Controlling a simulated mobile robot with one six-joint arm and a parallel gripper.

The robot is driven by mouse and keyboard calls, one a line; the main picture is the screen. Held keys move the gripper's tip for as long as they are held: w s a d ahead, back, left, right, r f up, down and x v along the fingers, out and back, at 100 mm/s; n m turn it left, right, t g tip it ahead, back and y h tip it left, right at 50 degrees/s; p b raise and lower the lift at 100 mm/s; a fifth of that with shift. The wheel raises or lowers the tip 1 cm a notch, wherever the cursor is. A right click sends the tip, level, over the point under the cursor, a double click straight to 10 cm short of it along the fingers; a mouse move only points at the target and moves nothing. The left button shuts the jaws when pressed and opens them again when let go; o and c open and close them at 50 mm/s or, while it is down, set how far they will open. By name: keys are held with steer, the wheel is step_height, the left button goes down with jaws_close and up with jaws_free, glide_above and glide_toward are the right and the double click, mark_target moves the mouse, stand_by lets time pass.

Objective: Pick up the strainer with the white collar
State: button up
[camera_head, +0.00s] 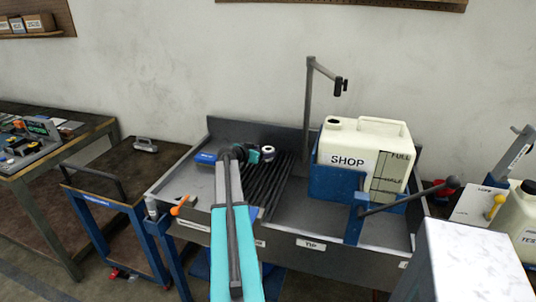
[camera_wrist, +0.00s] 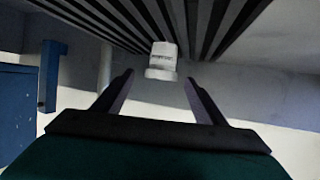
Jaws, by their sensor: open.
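A small white piece, which looks like the strainer with the white collar (camera_wrist: 161,62), is at the slatted rack (camera_wrist: 205,18) in the wrist view. My gripper (camera_wrist: 157,82) is open, with its two dark fingers apart. The white piece appears between and just beyond the fingertips, and no contact shows. In the head view the strainer (camera_head: 266,150) shows as a small white ring with a dark middle, just right of my gripper (camera_head: 256,154). My arm covers part of the rack, and much of the strainer's body cannot be made out.
The strainer is in a grey sink bench (camera_head: 300,222). A cream jug (camera_head: 388,150) marked SHOP sits in a blue holder to the right, beside a dark upright post (camera_head: 308,110). A blue item (camera_head: 206,158) lies left of my gripper. An orange-handled valve (camera_head: 181,205) is at the front left.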

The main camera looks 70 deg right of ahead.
mark_target(265, 151)
steer(key=shift+d, duration=0.1)
steer(key=shift+d+f+p, duration=0.2)
steer(key=shift+d+p, duration=0.25)
steer(key=shift+d, duration=0.05)
steer(key=shift+f+p+x, duration=0.15)
steer(key=shift+p+x, duration=0.3)
steer(key=shift+x, duration=0.55)
steer(key=shift+f+p+x, duration=0.15)
steer(key=shift+p+x, duration=0.25)
steer(key=shift+x, duration=0.6)
steer(key=shift+a, duration=0.15)
steer(key=c, duration=1.1)
steer(key=shift+r, duration=0.25)
